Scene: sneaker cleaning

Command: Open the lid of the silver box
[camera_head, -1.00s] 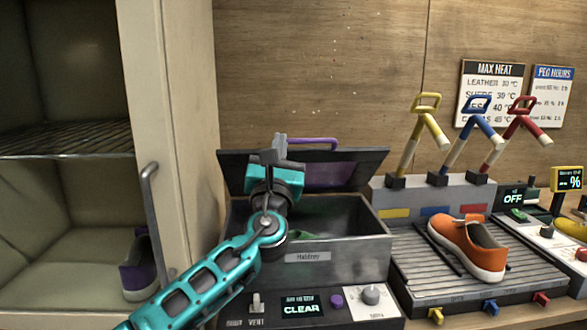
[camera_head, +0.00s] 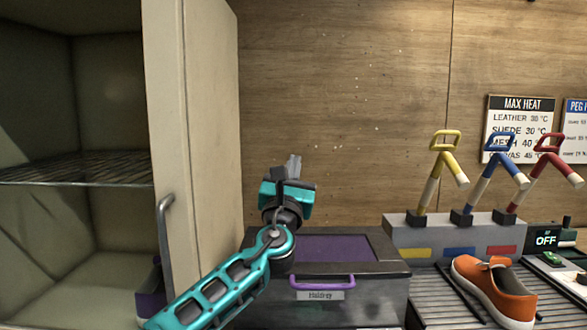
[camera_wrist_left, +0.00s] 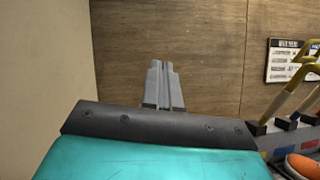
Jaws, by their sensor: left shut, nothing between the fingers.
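The silver box (camera_head: 372,297) stands on the bench at the lower middle of the head view. Its lid (camera_head: 335,247) lies flat over the top, with a purple panel and a purple handle (camera_head: 322,283) at the front edge. The lid looks closed. My left gripper (camera_head: 293,168) is raised above the back left part of the box, apart from the handle, with its fingers shut and empty. The shut fingers also show in the left wrist view (camera_wrist_left: 162,86) against the wooden wall. My right gripper is not in view.
At right are an orange shoe (camera_head: 492,287) on a slatted rack and yellow, blue and red pegs (camera_head: 489,165) on a grey block.

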